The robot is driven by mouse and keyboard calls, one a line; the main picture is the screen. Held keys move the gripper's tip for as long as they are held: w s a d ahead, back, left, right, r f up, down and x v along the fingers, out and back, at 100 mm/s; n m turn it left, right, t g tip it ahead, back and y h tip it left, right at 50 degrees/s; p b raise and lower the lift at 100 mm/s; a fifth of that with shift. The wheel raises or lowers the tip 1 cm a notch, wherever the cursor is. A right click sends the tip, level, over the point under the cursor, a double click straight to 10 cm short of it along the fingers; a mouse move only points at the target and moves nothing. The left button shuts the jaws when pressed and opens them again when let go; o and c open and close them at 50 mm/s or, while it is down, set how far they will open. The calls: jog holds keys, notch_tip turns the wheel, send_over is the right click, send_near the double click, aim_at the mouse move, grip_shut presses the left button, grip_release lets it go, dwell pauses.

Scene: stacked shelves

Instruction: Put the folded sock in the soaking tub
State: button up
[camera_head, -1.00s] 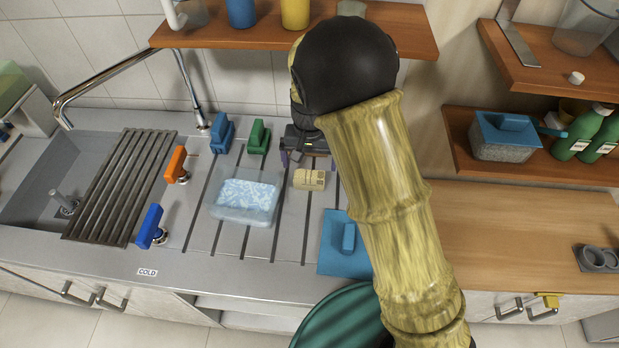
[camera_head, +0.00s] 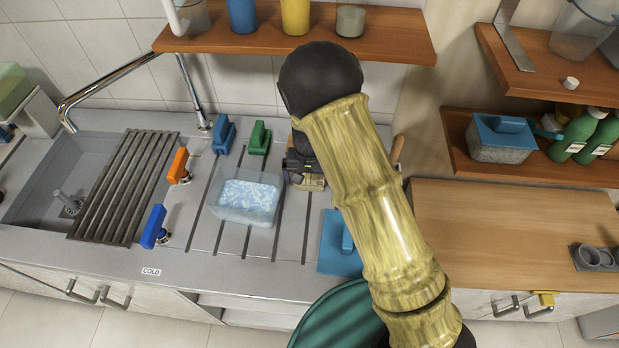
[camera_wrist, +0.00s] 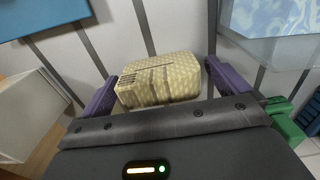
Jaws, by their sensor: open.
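The folded sock, a beige patterned bundle, lies on the ribbed steel drainboard. In the wrist view the sock (camera_wrist: 160,80) sits between the two purple fingers of my gripper (camera_wrist: 160,88), which are open on either side of it. In the head view my gripper (camera_head: 306,180) is over the sock (camera_head: 312,183), and my arm hides part of both. The soaking tub (camera_head: 246,197) is a clear, shallow tub of foamy bluish water just left of the sock. Part of the tub (camera_wrist: 280,25) also shows at the upper right of the wrist view.
A blue lid with a handle (camera_head: 335,255) lies right of the tub. Blue (camera_head: 222,134) and green (camera_head: 259,138) handled items stand behind it. Orange (camera_head: 178,165) and blue (camera_head: 153,226) taps stand to the left, by a slatted rack (camera_head: 122,185). A wooden shelf (camera_head: 390,35) hangs above.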

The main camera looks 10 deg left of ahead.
aim_at(309, 175)
jog(key=shift+f, duration=0.45)
jog(key=c, duration=1.1)
jog(key=shift+r, duration=0.1)
notch_tip(309, 175, up, 10)
jog(key=shift+f+b, duration=0.1)
jog(key=shift+b, duration=0.8)
